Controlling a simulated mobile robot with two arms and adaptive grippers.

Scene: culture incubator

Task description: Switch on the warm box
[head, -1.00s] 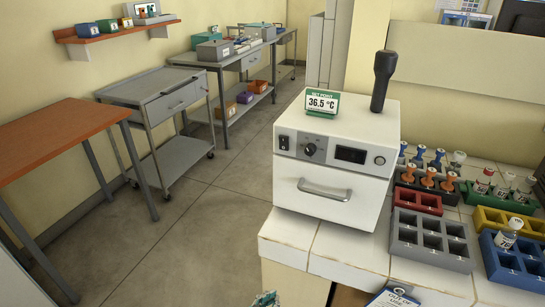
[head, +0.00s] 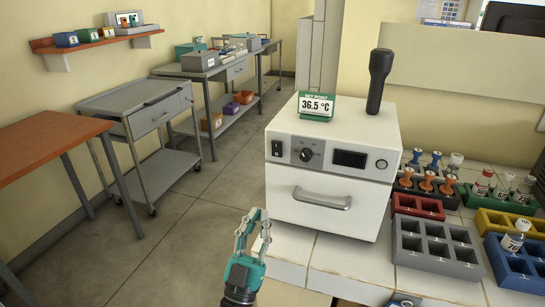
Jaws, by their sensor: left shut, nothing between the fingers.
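The warm box (head: 310,205) is a white cabinet on the tiled counter, with a grey front handle (head: 322,199). Its control strip holds a black rocker switch (head: 277,149) at the left, a round dial (head: 306,154), a dark display (head: 349,158) and a small round button (head: 382,164). The display looks blank. A green-edged card (head: 317,106) reading "SET POINT 36.5 °C" stands on top, beside a black upright handle-like object (head: 379,80). My left gripper (head: 254,217) is shut and empty, pointing up, in front of and below the box's lower left corner. My right gripper is out of view.
Racks crowd the counter right of the box: a grey rack (head: 437,262), a red rack (head: 418,206), a blue rack (head: 512,268) with a vial, and a yellow rack (head: 498,222). An orange-topped table (head: 45,145) and a grey cart (head: 140,107) stand left. The floor between is clear.

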